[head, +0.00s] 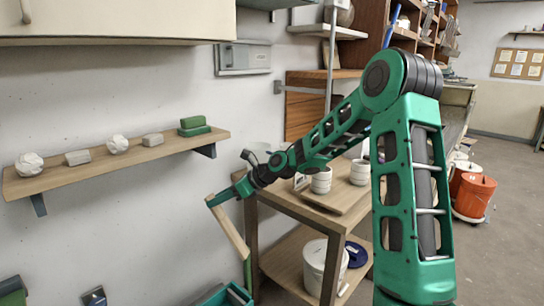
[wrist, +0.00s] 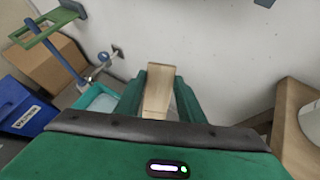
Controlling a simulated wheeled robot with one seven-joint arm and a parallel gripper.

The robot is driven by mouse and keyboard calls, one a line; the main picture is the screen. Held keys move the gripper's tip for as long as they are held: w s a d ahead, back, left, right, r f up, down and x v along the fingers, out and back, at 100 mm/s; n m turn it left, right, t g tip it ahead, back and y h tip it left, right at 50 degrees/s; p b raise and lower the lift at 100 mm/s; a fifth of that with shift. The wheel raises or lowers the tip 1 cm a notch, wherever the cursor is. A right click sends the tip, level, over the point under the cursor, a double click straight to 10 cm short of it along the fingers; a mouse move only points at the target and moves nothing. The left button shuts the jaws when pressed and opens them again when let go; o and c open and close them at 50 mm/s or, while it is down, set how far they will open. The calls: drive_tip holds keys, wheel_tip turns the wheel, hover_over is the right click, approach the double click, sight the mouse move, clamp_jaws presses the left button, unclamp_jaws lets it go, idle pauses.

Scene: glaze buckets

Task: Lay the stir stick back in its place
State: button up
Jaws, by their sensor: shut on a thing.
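My gripper (head: 220,196) is shut on the stir stick (head: 229,230), a flat pale wooden stick, left of the wooden table. The stick hangs tilted, its top at the jaws and its lower part down to the right. In the wrist view the stick (wrist: 158,92) sits between the two green fingers of my gripper (wrist: 159,88), seen nearly end on. A green open frame (wrist: 45,28) shows at the upper left of the wrist view; I cannot tell whether it is the stick's place.
A wooden table (head: 282,207) with white cups (head: 321,180) stands right of my gripper. A white bucket (head: 318,262) is on its lower shelf. A wall shelf (head: 120,158) holds lumps and blocks. A teal container (head: 225,297) is below. A blue bin (wrist: 22,105) stands at left.

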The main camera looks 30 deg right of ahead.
drive_tip(key=r+n+g, duration=0.2)
drive_tip(key=r, duration=0.1)
drive_tip(key=r+n+g, duration=0.1)
drive_tip(key=r, duration=0.1)
drive_tip(key=shift+w+a+r+y, duration=0.15)
drive_tip(key=shift+w+a+y, duration=0.15)
drive_tip(key=shift+w, duration=0.1)
drive_tip(key=s+d+r+n+g+h, duration=0.2)
drive_tip(key=s+d+r+n+g, duration=0.1)
drive_tip(key=d+r, duration=0.55)
drive_tip(key=s+d+r+n+g+h, duration=0.1)
drive_tip(key=s+d+r+n+g, duration=0.15)
drive_tip(key=d+r, duration=0.6)
drive_tip(key=w+d+f+n+h, duration=0.5)
drive_tip(key=w+d+f, duration=0.5)
drive_tip(key=w+f, duration=0.45)
drive_tip(key=shift+t, duration=0.35)
drive_tip(key=shift+d+f, duration=0.15)
drive_tip(key=shift+f, duration=4.25)
drive_tip(key=o, duration=1.4)
drive_tip(key=shift+c, duration=0.2)
